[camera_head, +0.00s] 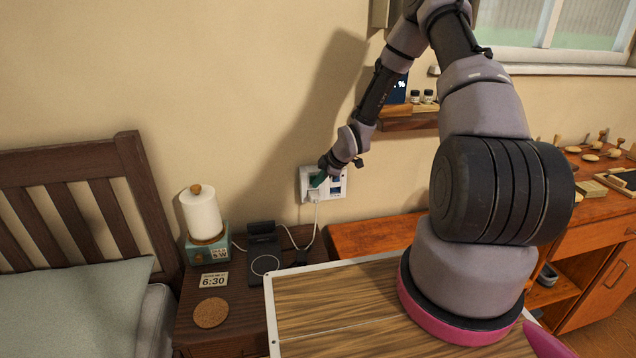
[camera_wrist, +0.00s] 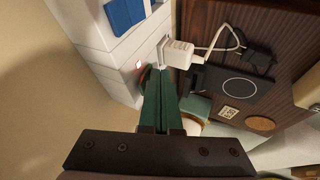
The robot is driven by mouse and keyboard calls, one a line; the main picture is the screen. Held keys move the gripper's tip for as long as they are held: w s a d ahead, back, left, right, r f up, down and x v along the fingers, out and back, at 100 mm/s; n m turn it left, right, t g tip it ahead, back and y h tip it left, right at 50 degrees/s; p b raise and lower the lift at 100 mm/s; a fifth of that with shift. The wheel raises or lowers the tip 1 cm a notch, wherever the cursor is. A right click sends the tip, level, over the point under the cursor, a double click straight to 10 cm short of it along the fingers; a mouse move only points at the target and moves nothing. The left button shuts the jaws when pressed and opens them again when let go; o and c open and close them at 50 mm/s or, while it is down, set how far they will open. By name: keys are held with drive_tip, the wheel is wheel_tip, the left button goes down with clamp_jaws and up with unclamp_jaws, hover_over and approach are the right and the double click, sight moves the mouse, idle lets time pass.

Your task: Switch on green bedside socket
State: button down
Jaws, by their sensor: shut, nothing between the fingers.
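A white wall socket plate (camera_head: 341,176) is on the wall right of the bed; the wrist view shows it close up (camera_wrist: 118,64). It has a blue part (camera_head: 336,187), also in the wrist view (camera_wrist: 125,14). A white plug (camera_wrist: 178,53) with a cable is in the plate. A small red-lit spot (camera_wrist: 137,65) shows on the plate near my fingertips. The green socket's switch is largely hidden by my gripper (camera_head: 318,180). My gripper's dark green fingers (camera_wrist: 158,72) are shut and empty, with tips at the plate beside the plug; I cannot tell whether they touch.
The plug's cable (camera_head: 315,225) hangs below the plate. A small shelf (camera_head: 410,122) is on the wall above right.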

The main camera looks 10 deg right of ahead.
drive_tip(key=shift+r, duration=0.1)
drive_tip(key=shift+r, duration=0.7)
